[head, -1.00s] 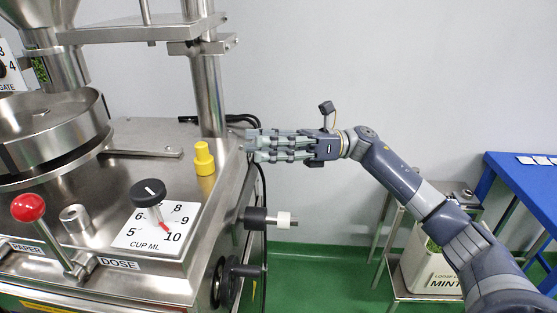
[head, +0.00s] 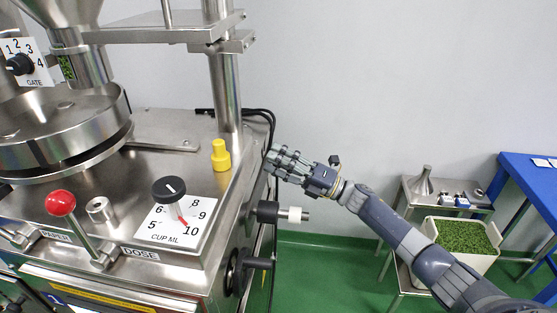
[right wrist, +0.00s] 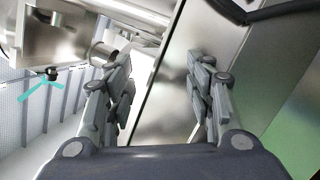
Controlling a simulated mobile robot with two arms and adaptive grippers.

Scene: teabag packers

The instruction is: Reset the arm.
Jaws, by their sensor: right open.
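My right gripper (head: 283,163) is in the middle of the head view, just right of the steel machine's (head: 215,195) right edge. Its arm reaches in from the lower right. In the right wrist view the gripper's fingers (right wrist: 160,100) are spread apart with nothing between them, and the steel machine side (right wrist: 165,80) shows behind them. From these frames I cannot tell whether a fingertip touches the machine or its cables. My left gripper is not in view.
The machine top carries a yellow plug (head: 221,157), a CUP ML dial (head: 169,190) and a red-knobbed lever (head: 61,204). Black cables (head: 272,125) hang beside it. At right are a steel cart (head: 445,190), a bin of green leaf (head: 462,237) and a blue table (head: 530,180).

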